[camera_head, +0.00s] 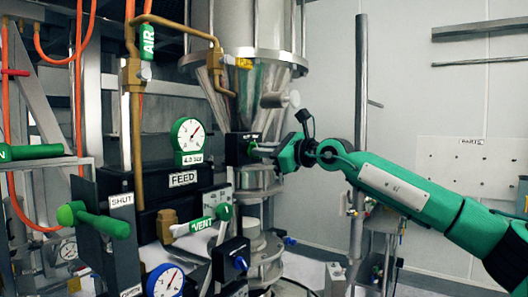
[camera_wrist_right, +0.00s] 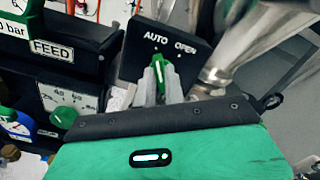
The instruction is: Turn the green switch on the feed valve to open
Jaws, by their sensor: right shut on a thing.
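The green switch (camera_wrist_right: 160,68) sits on a black panel (camera_wrist_right: 181,37) marked AUTO and OPEN in the right wrist view. My right gripper (camera_wrist_right: 159,83) is shut on the switch, with one grey finger on each side of it. The switch's top points up, near the AUTO label; its exact angle is hard to tell. In the head view, my right gripper (camera_head: 264,151) reaches in from the right to the black switch box (camera_head: 238,148) at the steel hopper's neck. The switch itself is hidden there. My left gripper does not show.
A FEED panel (camera_head: 183,180) with a gauge (camera_head: 188,134) stands left of the box. A green SHUT lever (camera_head: 95,219), a VENT handle (camera_head: 200,228) and brass pipes crowd the left. The steel hopper (camera_head: 252,80) is above. A vertical post (camera_head: 361,110) stands close by my right arm.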

